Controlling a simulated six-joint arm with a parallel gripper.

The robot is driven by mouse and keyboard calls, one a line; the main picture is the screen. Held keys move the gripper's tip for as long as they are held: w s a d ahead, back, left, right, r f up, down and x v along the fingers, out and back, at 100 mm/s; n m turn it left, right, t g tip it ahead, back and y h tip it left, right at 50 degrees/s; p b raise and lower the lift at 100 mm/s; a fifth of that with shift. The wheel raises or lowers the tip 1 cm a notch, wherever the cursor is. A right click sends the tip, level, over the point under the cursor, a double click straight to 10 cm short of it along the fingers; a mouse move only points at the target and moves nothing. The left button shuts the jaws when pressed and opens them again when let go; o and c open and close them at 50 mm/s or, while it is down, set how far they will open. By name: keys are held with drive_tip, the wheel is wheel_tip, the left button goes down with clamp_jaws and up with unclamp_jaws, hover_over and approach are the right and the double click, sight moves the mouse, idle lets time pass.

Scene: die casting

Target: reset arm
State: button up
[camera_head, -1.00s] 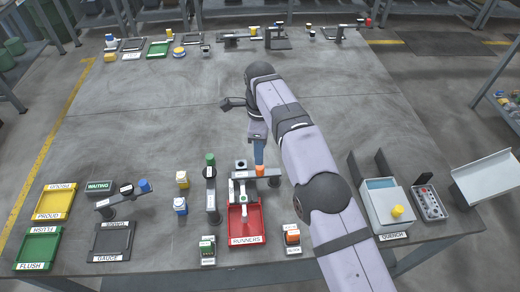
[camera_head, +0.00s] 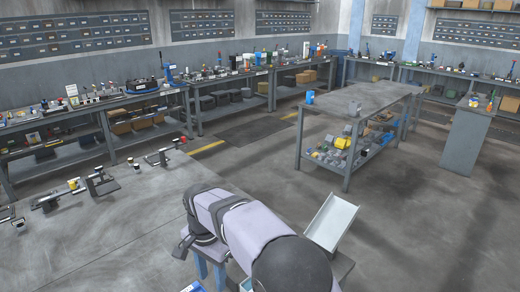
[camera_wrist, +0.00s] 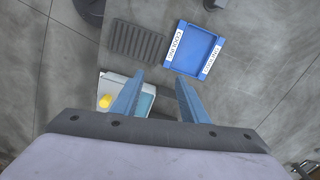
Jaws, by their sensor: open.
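My gripper (camera_wrist: 159,75) is open and empty in the wrist view, its two blue fingers apart. Below and beyond them is a blue tray (camera_wrist: 195,48) with white labels. A grey box with a yellow knob (camera_wrist: 105,101) and blue inside lies partly behind the left finger. In the head view my arm reaches from the bottom edge, and the blue fingers of my gripper (camera_head: 210,276) show below its end, pointing down. Their tips are near the bottom of the picture.
A dark slotted plate (camera_wrist: 137,40) lies beside the blue tray. In the head view, a white sloped chute (camera_head: 331,222) stands right of my arm. The worktable (camera_head: 100,240) is mostly clear at left, with small fixtures (camera_head: 100,184) along its far edge. Another bench (camera_head: 365,97) stands beyond.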

drive_tip(key=s+d+n, duration=0.2)
drive_tip(key=s+d, duration=0.2)
drive_tip(key=d, duration=0.6)
drive_tip(key=s+d+n, duration=0.2)
drive_tip(key=s+d, duration=0.1)
drive_tip(key=d, duration=0.6)
drive_tip(key=s+d+f+n, duration=0.2)
drive_tip(key=s+d+f, duration=0.2)
drive_tip(key=s+d, duration=0.5)
drive_tip(key=s, duration=0.3)
drive_tip(key=shift+s+f+n, duration=0.2)
drive_tip(key=shift+s+n, duration=0.1)
drive_tip(key=shift+n, duration=0.1)
